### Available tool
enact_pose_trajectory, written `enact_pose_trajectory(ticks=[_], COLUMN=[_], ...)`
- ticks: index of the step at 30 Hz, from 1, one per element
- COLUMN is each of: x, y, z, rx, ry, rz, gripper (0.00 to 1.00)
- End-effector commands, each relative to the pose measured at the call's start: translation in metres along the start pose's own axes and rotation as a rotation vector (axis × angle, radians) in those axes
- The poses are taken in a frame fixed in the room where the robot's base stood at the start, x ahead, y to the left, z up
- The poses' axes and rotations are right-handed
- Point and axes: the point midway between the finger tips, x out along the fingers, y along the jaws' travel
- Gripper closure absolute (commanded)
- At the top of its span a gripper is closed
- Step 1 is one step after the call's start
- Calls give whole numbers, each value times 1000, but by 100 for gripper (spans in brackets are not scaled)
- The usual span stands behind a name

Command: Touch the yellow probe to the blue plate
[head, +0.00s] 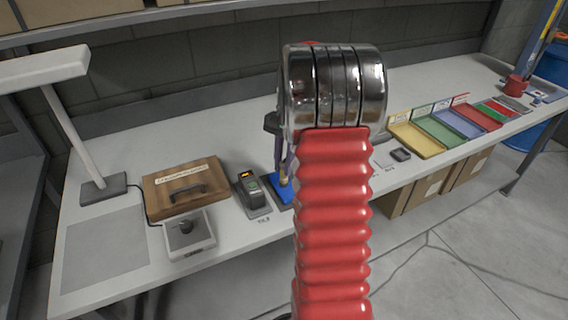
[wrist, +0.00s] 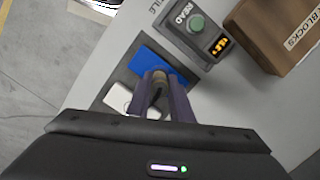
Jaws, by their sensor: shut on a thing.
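The blue plate (wrist: 147,61) lies on a dark grey pad beside the reader; in the head view a corner of the blue plate (head: 280,189) shows left of my red arm. My gripper (wrist: 158,82) is over the plate in the wrist view, its two purple-grey fingers close together. It is shut on a small tan-yellow piece that looks like the yellow probe (wrist: 153,76), mostly hidden between the fingers. In the head view my gripper (head: 284,180) points down at the plate. I cannot tell whether the tip touches the plate.
The reader (wrist: 197,30) has a green button and a lit orange display. A white piece (wrist: 119,97) lies on the same pad. A brown box (head: 186,188), a knobbed device (head: 188,235) and a lamp (head: 103,188) stand left; coloured trays (head: 416,139) stand right.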

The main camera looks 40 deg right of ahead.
Motion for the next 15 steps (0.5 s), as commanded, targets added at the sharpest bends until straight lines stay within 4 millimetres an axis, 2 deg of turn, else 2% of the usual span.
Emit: enact_pose_trajectory(ticks=[15], x=[4], y=[0], z=[0], rx=[0], ry=[0], rz=[0], gripper=[100])
